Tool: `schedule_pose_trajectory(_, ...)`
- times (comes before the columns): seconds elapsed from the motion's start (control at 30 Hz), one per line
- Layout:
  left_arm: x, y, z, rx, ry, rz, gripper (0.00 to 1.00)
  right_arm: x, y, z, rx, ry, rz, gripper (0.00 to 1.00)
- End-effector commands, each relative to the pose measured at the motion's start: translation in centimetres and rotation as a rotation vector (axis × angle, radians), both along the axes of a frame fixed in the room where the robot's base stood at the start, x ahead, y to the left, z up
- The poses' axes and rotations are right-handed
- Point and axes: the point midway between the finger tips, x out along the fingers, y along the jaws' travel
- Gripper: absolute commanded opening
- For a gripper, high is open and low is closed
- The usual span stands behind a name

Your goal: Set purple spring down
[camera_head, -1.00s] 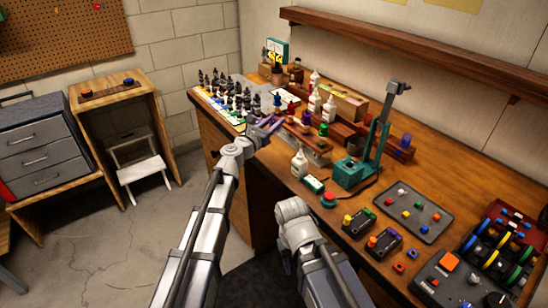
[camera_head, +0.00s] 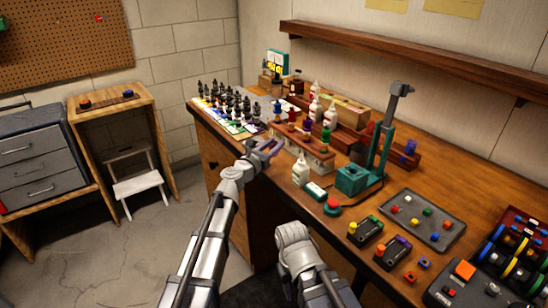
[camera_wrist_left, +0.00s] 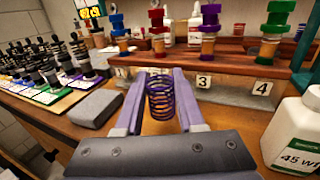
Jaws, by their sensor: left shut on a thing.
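The purple spring (camera_wrist_left: 160,97) stands roughly upright between the two fingers of my left gripper in the left wrist view. My left gripper (camera_head: 270,150) is shut on it, just in front of the numbered wooden rack (camera_head: 303,152). The rack also shows in the left wrist view (camera_wrist_left: 225,68), behind the spring, with labels 3 and 4 on its front. Whether the spring touches the bench cannot be told. In the head view the spring is too small to make out clearly.
A grey block (camera_wrist_left: 95,108) lies left of the fingers, near several black shocks (camera_wrist_left: 60,65) on coloured cards. A white bottle (camera_wrist_left: 298,135) stands close on the right. A teal press (camera_head: 355,178) stands further right on the bench. Coloured parts stand on the rack.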

Motion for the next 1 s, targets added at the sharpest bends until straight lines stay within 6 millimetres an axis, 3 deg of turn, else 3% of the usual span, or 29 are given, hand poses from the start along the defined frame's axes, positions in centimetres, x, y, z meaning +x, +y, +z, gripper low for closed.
schedule_pose_trajectory(0.03, 0.0, 0.0, -1.4, 0.0, 0.0, 0.0, 0.0, 0.0, 0.0, -1.4, 0.0, 0.0, 0.0, 0.5)
schedule_pose_trajectory(0.2, 0.0, 0.0, -3.3, 0.0, 0.0, 0.0, 0.0, 0.0, 0.0, -3.3, 0.0, 0.0, 0.0, 0.5)
schedule_pose_trajectory(0.67, 0.0, 0.0, -3.6, 0.0, 0.0, 0.0, 0.0, 0.0, 0.0, -3.6, 0.0, 0.0, 0.0, 0.5)
schedule_pose_trajectory(0.7, 0.0, 0.0, -3.5, 0.0, 0.0, 0.0, 0.4, 0.0, 0.0, -3.5, 0.0, 0.0, 0.0, 0.5)
schedule_pose_trajectory(0.93, 0.0, 0.0, -3.4, 0.0, 0.0, 0.0, 0.66, 0.0, 0.0, -3.5, 0.0, 0.0, 0.0, 0.5)
schedule_pose_trajectory(1.0, 0.0, 0.0, -3.4, 0.0, 0.0, 0.0, 0.68, 0.0, 0.0, -3.5, 0.0, 0.0, 0.0, 0.5)
